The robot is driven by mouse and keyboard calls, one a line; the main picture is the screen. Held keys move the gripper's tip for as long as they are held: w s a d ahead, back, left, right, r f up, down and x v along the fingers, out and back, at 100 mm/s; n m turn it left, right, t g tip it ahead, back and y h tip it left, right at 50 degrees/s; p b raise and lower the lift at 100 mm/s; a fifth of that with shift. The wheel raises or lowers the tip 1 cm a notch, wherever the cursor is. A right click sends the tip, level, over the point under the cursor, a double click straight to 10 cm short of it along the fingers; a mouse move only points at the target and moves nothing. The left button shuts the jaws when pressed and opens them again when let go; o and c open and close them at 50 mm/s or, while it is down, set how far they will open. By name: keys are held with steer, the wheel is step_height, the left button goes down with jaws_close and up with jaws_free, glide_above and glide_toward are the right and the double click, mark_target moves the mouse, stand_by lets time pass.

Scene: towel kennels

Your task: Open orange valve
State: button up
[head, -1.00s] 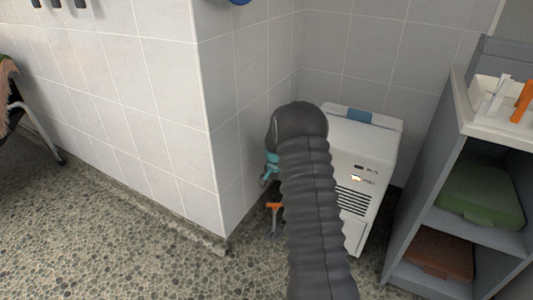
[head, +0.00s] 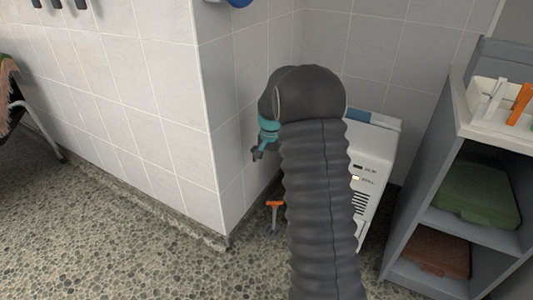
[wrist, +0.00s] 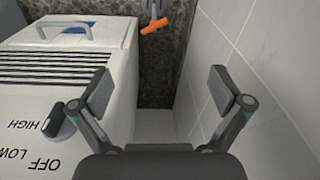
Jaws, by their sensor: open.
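The orange valve handle (head: 275,204) sits low in front of the tiled wall, on a grey pipe or stem, just left of my arm in the head view. In the wrist view the orange handle (wrist: 154,25) shows at the top, ahead of and apart from my fingers, on a grey fitting. My gripper (wrist: 161,90) is open, with its two fingers wide apart and nothing between them. In the head view my gripper (head: 259,152) is small, partly hidden by my arm, and appears above the valve in the picture.
A white appliance (wrist: 75,60) with a vent, handle and knob stands close on the left in the wrist view; the tiled wall (wrist: 255,60) is close on the right. Pebbled floor (head: 130,250) is clear at left.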

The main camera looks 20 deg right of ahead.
step_height(320, 180, up, 6)
steer(key=s+a+n, duration=0.1)
steer(key=s+a, duration=0.1)
steer(key=shift+s+a+t+p, duration=0.3)
steer(key=shift+s, duration=0.1)
steer(key=shift+r, duration=0.1)
